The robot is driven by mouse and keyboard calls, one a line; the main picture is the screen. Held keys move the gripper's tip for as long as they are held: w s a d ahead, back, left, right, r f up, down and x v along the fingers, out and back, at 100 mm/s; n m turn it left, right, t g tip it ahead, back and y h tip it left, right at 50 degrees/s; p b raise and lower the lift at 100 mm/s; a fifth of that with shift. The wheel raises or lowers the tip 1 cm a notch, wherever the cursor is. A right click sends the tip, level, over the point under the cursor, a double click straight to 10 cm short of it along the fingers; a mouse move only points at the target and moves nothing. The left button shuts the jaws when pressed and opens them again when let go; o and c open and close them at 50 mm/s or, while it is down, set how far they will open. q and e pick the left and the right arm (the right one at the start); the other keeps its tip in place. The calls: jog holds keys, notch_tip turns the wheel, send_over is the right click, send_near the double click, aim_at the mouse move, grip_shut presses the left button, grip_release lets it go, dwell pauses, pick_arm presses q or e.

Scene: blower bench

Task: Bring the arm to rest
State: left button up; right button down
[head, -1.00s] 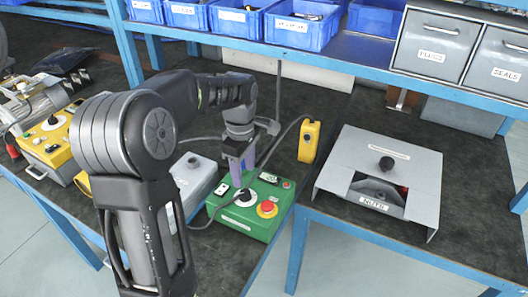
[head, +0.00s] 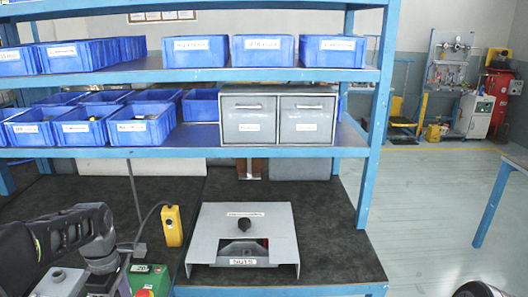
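My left arm comes in from the lower left in the head view. Its wrist points down beside a green control box (head: 152,277), and my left gripper (head: 101,285) is at the bottom edge, partly cut off. I cannot tell whether its fingers are open or shut, or whether they touch the box. The box has a small display and a red button (head: 145,293) cut by the frame edge. My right gripper is not in view.
A yellow pendant (head: 172,226) stands behind the green box. A grey sloped cover (head: 275,225) labelled NUTS sits on the dark bench top (head: 335,205). Shelves above hold blue bins (head: 140,130) and two grey drawers (head: 248,120). Open floor (head: 430,220) lies to the right.

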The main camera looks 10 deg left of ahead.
pick_arm(q)
jog(key=w+d+f+m+t, duration=0.4)
jog(key=w+d+f+m, duration=0.1)
jog(key=w+m, duration=0.25)
jog(key=s+d+f+m+h, duration=0.1)
jog(key=s+d+f+m, duration=0.1)
jog(key=d+f+m, duration=0.7)
jog(key=s+d+f+g+h, duration=0.1)
jog(key=s+d+f, duration=0.8)
jog(key=s, duration=0.3)
jog(key=s+d+f+m+g+h, duration=0.1)
jog(key=s+d+f+g+h, duration=0.1)
jog(key=s+d+f, duration=0.6)
jog(key=s+d, duration=0.1)
jog(key=s, duration=0.3)
jog(key=shift+s+f, duration=0.3)
jog(key=shift+f, duration=0.05)
jog(key=shift+c, duration=0.4)
